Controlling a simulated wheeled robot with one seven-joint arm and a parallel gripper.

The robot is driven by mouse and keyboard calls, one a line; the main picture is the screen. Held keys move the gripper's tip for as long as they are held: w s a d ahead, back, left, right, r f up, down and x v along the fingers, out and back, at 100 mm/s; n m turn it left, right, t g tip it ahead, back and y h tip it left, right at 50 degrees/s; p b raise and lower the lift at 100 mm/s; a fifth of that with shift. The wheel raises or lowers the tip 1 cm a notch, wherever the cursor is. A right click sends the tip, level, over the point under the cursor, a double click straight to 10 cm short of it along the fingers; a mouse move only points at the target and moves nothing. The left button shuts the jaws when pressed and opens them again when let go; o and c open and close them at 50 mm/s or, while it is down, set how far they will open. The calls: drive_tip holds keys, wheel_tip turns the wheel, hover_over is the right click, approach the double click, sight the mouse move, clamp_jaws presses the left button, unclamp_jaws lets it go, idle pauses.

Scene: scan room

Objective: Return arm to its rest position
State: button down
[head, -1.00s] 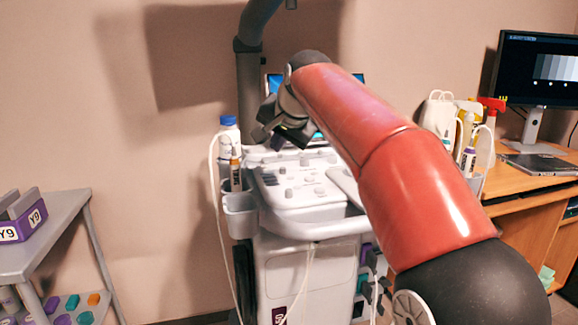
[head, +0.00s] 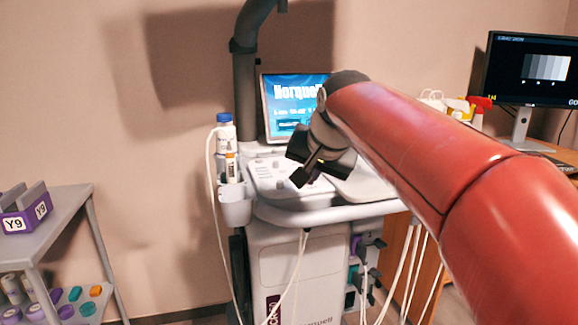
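My gripper (head: 312,172) is at the end of my red arm, which reaches in from the lower right. It hangs over the control panel of the white ultrasound cart (head: 290,262), in front of its screen (head: 288,105). The black fingers point down and to the left. They are small and dark here, so I cannot tell whether they are open or shut. I see no object clearly held in them. My arm hides the right part of the cart.
A grey side table (head: 60,225) with a purple Y9 holder (head: 26,212) is at left. A desk monitor (head: 533,70) stands at right. Cables hang below the panel.

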drive_tip(key=s+d+f+n+g+h, duration=0.1)
drive_tip(key=s+d+f, duration=0.4)
drive_tip(key=s+f, duration=0.5)
drive_tip(key=s+d+f+n+g+h, duration=0.1)
drive_tip(key=s+d+f+n, duration=0.1)
drive_tip(key=s+d+f, duration=0.4)
drive_tip(key=s+f, duration=0.5)
drive_tip(key=s, duration=0.4)
drive_tip(key=shift+s+f, duration=0.3)
drive_tip(key=shift+s, duration=0.05)
drive_tip(key=shift+d, duration=0.1)
